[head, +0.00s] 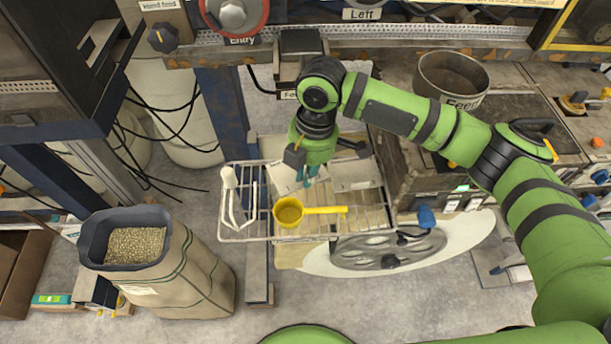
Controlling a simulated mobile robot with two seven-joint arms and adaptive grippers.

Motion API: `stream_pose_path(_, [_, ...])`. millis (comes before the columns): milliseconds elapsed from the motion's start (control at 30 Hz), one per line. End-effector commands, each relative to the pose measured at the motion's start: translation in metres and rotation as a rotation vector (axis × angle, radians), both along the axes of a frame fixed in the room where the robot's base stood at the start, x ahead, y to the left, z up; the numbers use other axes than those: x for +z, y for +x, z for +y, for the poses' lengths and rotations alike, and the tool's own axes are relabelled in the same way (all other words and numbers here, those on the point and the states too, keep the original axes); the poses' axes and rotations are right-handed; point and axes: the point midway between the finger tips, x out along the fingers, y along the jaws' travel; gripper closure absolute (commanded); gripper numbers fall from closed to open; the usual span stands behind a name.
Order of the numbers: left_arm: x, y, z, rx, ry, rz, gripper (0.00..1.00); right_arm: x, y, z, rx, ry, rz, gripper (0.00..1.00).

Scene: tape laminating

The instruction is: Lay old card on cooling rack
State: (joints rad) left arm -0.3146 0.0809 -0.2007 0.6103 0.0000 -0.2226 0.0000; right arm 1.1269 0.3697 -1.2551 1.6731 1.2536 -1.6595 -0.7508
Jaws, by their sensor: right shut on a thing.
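My right gripper (307,180) points down over the wire cooling rack (262,235), with teal fingertips. It is shut on a pale card (283,178), which shows mostly to the left of the fingers. The card is at the rack's back middle; I cannot tell whether it touches the wires. A second flat greyish piece (355,175) is just right of the gripper, partly hidden by the wrist. My left gripper is not in view.
A yellow scoop (289,212) lies at the rack's front, and a white-handled tool (230,195) is at its left end. A sack of pellets (136,245) stands to the left. A metal pot (450,78) sits on the bench at right.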

Motion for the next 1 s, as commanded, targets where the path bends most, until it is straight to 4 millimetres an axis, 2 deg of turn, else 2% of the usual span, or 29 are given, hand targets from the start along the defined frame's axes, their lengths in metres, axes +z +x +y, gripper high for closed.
stream_pose_path(100, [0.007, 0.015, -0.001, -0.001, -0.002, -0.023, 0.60, -0.017, -0.001, 0.000, -0.001, -0.001, 0.004, 1.00])
stream_pose_path(233, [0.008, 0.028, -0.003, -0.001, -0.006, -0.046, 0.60, -0.025, 0.000, 0.000, -0.001, 0.000, 0.001, 1.00])
stream_pose_path(500, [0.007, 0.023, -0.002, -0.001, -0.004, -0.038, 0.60, -0.028, 0.000, 0.000, 0.000, 0.001, 0.002, 1.00])
stream_pose_path(567, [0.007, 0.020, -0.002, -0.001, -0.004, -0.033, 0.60, -0.027, 0.000, 0.000, 0.000, 0.001, 0.000, 0.75])
stream_pose_path(600, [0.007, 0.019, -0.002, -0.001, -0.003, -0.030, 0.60, -0.027, 0.000, 0.000, 0.000, 0.001, 0.001, 0.68])
stream_pose_path(1000, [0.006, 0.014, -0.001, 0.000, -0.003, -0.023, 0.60, -0.022, 0.000, 0.000, 0.000, 0.001, -0.001, 0.68])
